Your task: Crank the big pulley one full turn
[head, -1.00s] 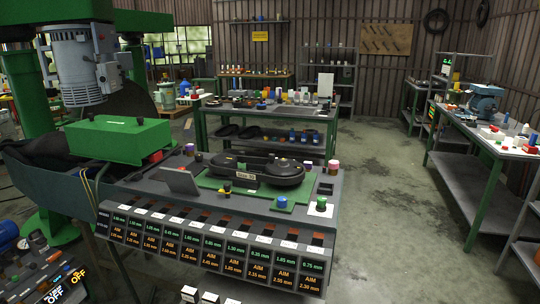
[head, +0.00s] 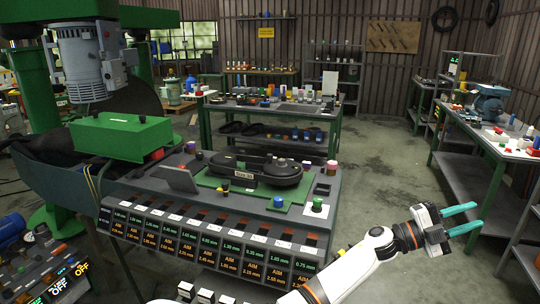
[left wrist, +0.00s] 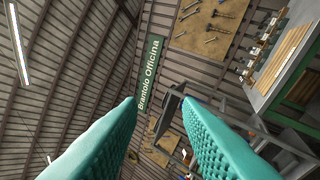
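A black two-lobed pulley unit (head: 262,172) with a small label sits on a green mat (head: 211,181) on the workbench. Its right lobe (head: 283,171) is round and looks like the larger end, but I cannot clearly make out the big pulley or a crank handle. My left gripper (head: 478,216) is to the right of the bench, over the floor, apart from the unit. Its two teal fingers are spread and empty. In the left wrist view the open gripper (left wrist: 158,102) faces the wall and ceiling. My right gripper is not in view.
Coloured knobs, including a green one (head: 317,204) and a blue one (head: 278,201), stand near the mat. A tilted grey panel (head: 181,179) stands at its left. A row of labelled displays (head: 205,245) lines the bench front. Floor is open to the right.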

